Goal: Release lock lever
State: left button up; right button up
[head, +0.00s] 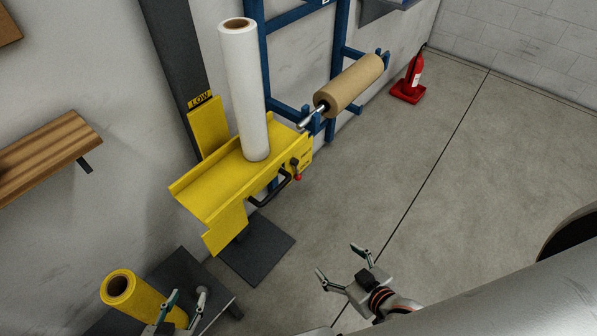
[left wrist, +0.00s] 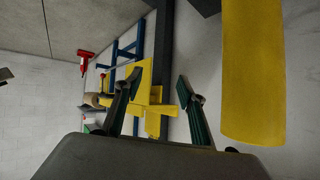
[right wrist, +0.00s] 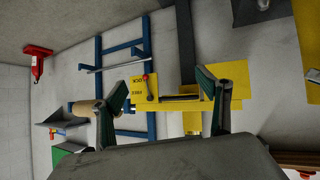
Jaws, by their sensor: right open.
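The lock lever (head: 297,176), a short arm with a red knob, is on the end of the yellow carriage (head: 205,190). My left gripper (head: 188,296) is open and empty beside a yellow roll (head: 118,284) at the lower left.
A white roll (head: 243,90) stands upright on the carriage. A brown roll (head: 350,86) hangs on the blue frame (head: 290,17). The floor right of the carriage is clear.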

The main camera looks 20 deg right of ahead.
jog(key=shift+w+d, duration=0.1)
jog(key=shift+d, duration=0.05)
jog(key=c, duration=0.6)
jog(key=w+b, duration=0.1)
jog(key=w, duration=0.1)
jog(key=w+d+n+t+b, duration=0.1)
jog(key=w, duration=0.1)
jog(key=w+d+n+t+b, duration=0.1)
jog(key=w, duration=0.1)
jog(key=shift+w+d+h, duration=0.1)
jog(key=shift+d+h, duration=0.1)
jog(key=shift+h, duration=0.1)
grip_shut()
jog(key=w+d+n+t+y+b, duration=0.1)
jog(key=w+n+t+y+b, duration=0.25)
jog(key=w+n+b, duration=0.7)
pick_arm(q)
notch_tip(320, 180, down, 10)
jog(key=b, duration=0.3)
jog(key=shift+w+d+f+m+b, duration=0.2)
jog(key=shift+m+b, duration=0.1)
jog(key=shift+b, duration=0.05)
pick_arm(e)
jog(key=w+a+f+n+g+y, duration=0.1)
jog(key=w+a+f+n+y, duration=0.1)
jog(key=w+f+n+y, duration=0.2)
notch_tip(320, 180, down, 4)
jog(key=n, duration=0.3)
jog(key=shift+w+a, duration=0.25)
jog(key=shift+a, duration=0.1)
